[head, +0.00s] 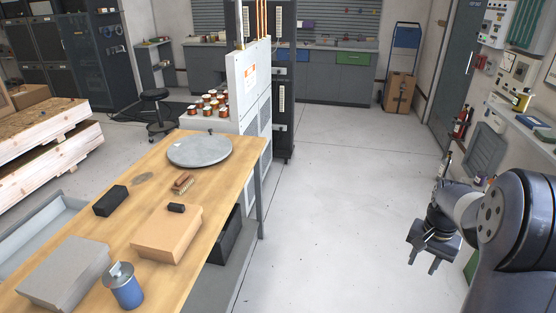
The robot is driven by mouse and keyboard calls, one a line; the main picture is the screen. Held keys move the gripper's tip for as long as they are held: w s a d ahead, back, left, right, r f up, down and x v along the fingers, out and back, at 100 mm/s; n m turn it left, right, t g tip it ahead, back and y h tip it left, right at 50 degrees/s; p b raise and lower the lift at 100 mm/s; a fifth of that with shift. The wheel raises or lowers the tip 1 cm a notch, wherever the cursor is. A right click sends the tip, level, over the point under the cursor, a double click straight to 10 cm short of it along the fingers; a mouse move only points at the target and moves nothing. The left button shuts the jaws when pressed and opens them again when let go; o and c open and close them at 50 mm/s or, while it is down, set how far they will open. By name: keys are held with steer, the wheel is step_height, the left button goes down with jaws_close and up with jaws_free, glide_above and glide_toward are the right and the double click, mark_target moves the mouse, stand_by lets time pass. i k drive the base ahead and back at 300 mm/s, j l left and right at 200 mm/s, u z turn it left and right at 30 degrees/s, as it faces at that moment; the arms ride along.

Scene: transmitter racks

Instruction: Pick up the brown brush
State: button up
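The brown brush (183,183) lies on the wooden workbench (222,184), between the round grey disc and the tan box. It is small, with a reddish-brown back and paler bristles along its lower side. My gripper (421,266) is at the right of the head view, over the open floor and well away from the workbench. Its two fingers point down and stand apart, with nothing between them.
A round grey disc (200,150), black block (110,201), tan box (166,234), small black piece (176,208), grey box (65,273) and blue can (126,290) sit on the workbench. Clear floor (325,210) lies between bench and arm. A white panel (249,85) stands behind the bench.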

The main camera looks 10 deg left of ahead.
mark_target(185, 180)
steer(key=i+u, duration=0.1)
steer(key=i, duration=0.7)
steer(key=i+l+u, duration=0.15)
steer(key=i, duration=0.7)
steer(key=i+u, duration=0.25)
steer(key=u, duration=0.15)
steer(key=i+l+u, duration=0.1)
steer(key=i+u, duration=0.25)
steer(key=i+l+u, duration=0.1)
steer(key=u, duration=0.3)
steer(key=i+l+u, duration=0.35)
steer(key=i+u, duration=0.2)
steer(key=u, duration=0.3)
steer(key=i+l+u, duration=0.1)
steer(key=u, duration=0.4)
steer(key=i+l+u, duration=0.2)
steer(key=u, duration=0.3)
steer(key=i+l+u, duration=0.15)
steer(key=u, duration=0.35)
